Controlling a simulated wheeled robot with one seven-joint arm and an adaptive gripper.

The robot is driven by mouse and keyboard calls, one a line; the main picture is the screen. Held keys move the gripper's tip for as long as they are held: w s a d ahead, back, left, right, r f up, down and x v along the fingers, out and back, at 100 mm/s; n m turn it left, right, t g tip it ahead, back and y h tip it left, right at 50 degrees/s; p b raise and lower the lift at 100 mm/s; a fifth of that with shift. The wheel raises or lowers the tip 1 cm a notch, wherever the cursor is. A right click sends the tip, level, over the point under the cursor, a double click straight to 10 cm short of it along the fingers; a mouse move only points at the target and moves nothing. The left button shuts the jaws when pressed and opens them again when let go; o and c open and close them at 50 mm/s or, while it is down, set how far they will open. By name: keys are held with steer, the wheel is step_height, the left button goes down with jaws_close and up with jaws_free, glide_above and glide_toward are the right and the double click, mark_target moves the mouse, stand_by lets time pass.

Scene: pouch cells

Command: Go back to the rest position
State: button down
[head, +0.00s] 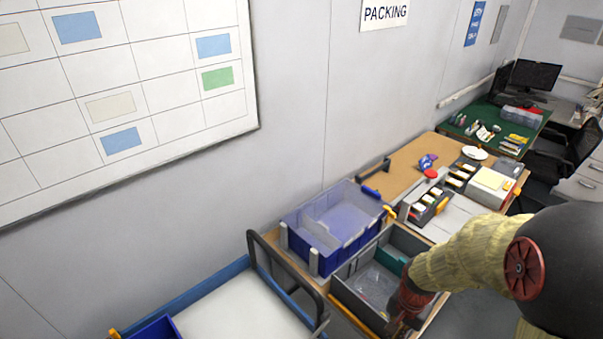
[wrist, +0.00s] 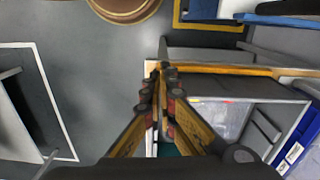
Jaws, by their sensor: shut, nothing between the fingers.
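My gripper (wrist: 162,82) is shut and empty in the wrist view, its fingertips together over the edge of a grey bin (wrist: 245,122). In the head view my arm reaches in from the right, and its dark, reddish wrist end is at the front right side of the same grey bin (head: 345,288). The fingertips are hard to make out there. No pouch cell can be told for certain in either view.
A blue bin with a clear cover (head: 335,220) stands behind the grey bin. A cart with a dark handle (head: 283,268) is at its left. Grey floor (wrist: 90,85) is open left of my gripper in the wrist view. A wall stands behind.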

steer(key=s+a+r+n+t+b, duration=0.1)
steer(key=s+a+r+n+t, duration=0.1)
steer(key=r, duration=0.6)
steer(key=s+a+r+n+t+b, duration=0.2)
steer(key=s+r+n, duration=0.2)
steer(key=r, duration=0.4)
steer(key=s+a+r+n+t+b, duration=0.1)
steer(key=s+a+r+n, duration=0.1)
steer(key=r, duration=0.6)
steer(key=shift+s+r+n+t+b, duration=0.15)
steer(key=shift+s+n+t+b, duration=0.2)
steer(key=shift+s, duration=0.5)
steer(key=shift+a, duration=0.1)
